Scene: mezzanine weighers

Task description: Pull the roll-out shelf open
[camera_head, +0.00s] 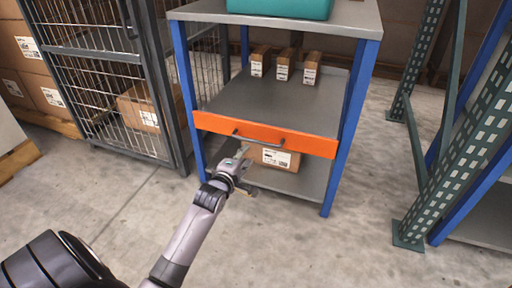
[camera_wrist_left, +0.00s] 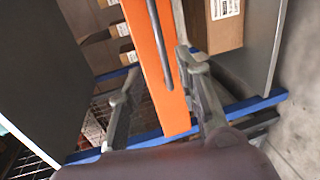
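The roll-out shelf (camera_head: 262,103) is a grey deck between blue posts, with an orange front panel (camera_head: 312,146) lying across the two front posts. The shelf looks closed. A dark bar handle (camera_head: 258,138) runs along the panel; it also shows in the left wrist view (camera_wrist_left: 159,45). My left gripper (camera_head: 243,166) is in front of and just below the panel, near the handle's left end. In the left wrist view its fingers (camera_wrist_left: 158,88) are spread apart, with the panel and handle end seen between them. I cannot tell whether they touch. My right gripper is not in view.
Three small cartons (camera_head: 283,67) stand at the shelf's back. A carton (camera_head: 275,157) sits on the lower deck (camera_head: 305,181). A teal bin (camera_head: 280,7) is on top. A wire cage (camera_head: 100,95) stands left, a green rack upright (camera_head: 462,145) right. Floor in front is clear.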

